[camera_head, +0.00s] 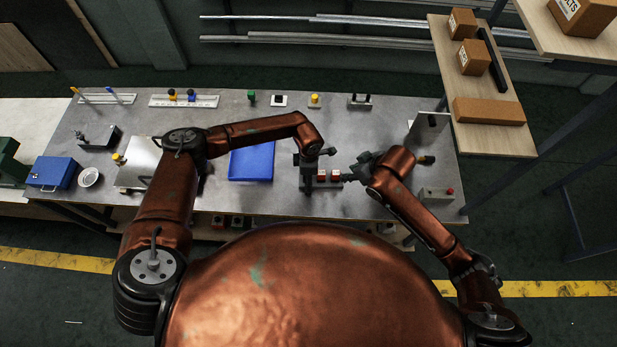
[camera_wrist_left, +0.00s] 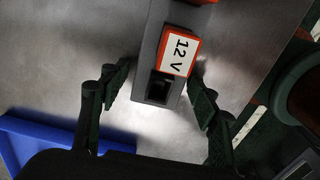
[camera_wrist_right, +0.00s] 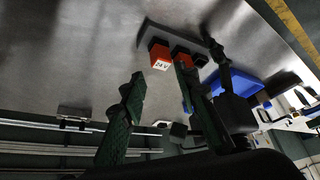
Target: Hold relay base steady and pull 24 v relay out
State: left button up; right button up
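The grey relay base (camera_wrist_left: 148,60) lies on the metal table, with an empty socket at one end. The 12 V relay (camera_wrist_left: 181,53), red with a white label, sits beside that socket. The 24 V relay (camera_wrist_right: 161,57), also red with a white label, sits at the other end in the right wrist view. My left gripper (camera_wrist_left: 157,76) is open, its fingers on both sides of the base near the empty socket, apparently with gaps. My right gripper (camera_wrist_right: 160,70) is open and empty, its fingers pointing towards the 24 V relay. In the head view it is right of the base (camera_head: 322,184).
A blue tray (camera_head: 252,163) lies left of the base. Switches and a yellow-topped device (camera_head: 314,100) line the back edge. The table between is mostly clear.

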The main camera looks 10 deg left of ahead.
aim_at(337, 172)
pick_arm(q)
jog(key=c, duration=1.1)
pick_arm(e)
jog(key=shift+o, duration=1.4)
jog(key=shift+w, duration=0.15)
jog(key=w+r+n+g, duration=0.2)
jog(key=w+n+g, duration=0.2)
jog(key=n, duration=0.5)
jog(key=shift+n, duration=0.3)
jog(key=x, duration=1.1)
jog(key=shift+s+a+f, duration=0.1)
jog(key=shift+s+f, duration=0.1)
jog(key=shift+f, duration=0.2)
